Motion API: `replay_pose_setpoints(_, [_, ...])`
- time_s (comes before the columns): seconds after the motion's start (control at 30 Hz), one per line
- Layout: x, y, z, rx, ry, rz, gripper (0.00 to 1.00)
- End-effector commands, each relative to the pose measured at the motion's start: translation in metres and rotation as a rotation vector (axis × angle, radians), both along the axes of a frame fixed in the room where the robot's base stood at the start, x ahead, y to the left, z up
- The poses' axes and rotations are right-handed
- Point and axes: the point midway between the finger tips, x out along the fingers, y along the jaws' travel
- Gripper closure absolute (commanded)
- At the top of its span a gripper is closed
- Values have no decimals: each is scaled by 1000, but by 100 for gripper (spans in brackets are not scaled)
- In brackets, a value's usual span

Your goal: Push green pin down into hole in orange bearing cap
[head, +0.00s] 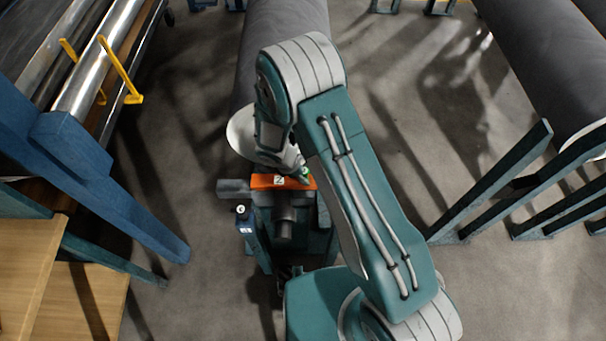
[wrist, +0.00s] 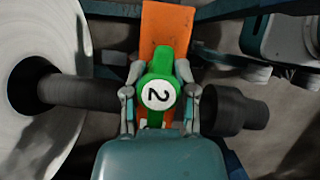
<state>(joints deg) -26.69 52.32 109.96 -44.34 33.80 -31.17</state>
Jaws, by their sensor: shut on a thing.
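The orange bearing cap (head: 265,182) lies across the stand's top in the head view, with a white number 2 label. In the wrist view the cap (wrist: 166,28) runs up and down behind the green pin. The green pin (wrist: 160,62) has a round white 2 label on its head, and a bit of the pin (head: 306,172) shows at the cap's right end in the head view. My gripper (wrist: 160,72) is shut on the pin, one finger on each side. The pin's lower end and the hole are hidden, so I cannot tell how deep it sits.
A grey roll (head: 285,20) with a white end face (wrist: 45,75) stands beside the cap. Its dark shaft (wrist: 85,91) passes under the cap. Blue frames (head: 120,195) stand at left, and another roll (head: 545,60) is at right.

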Motion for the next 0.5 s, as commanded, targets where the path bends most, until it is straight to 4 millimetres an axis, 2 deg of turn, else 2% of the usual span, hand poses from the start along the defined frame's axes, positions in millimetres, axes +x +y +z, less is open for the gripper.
replay_pose_setpoints(0.03, [0,0,0,0,0,0,51])
replay_pose_setpoints(0.1, [0,0,0,0,0,0,24])
replay_pose_setpoints(0.5, [1,0,0,1,-2,1,24])
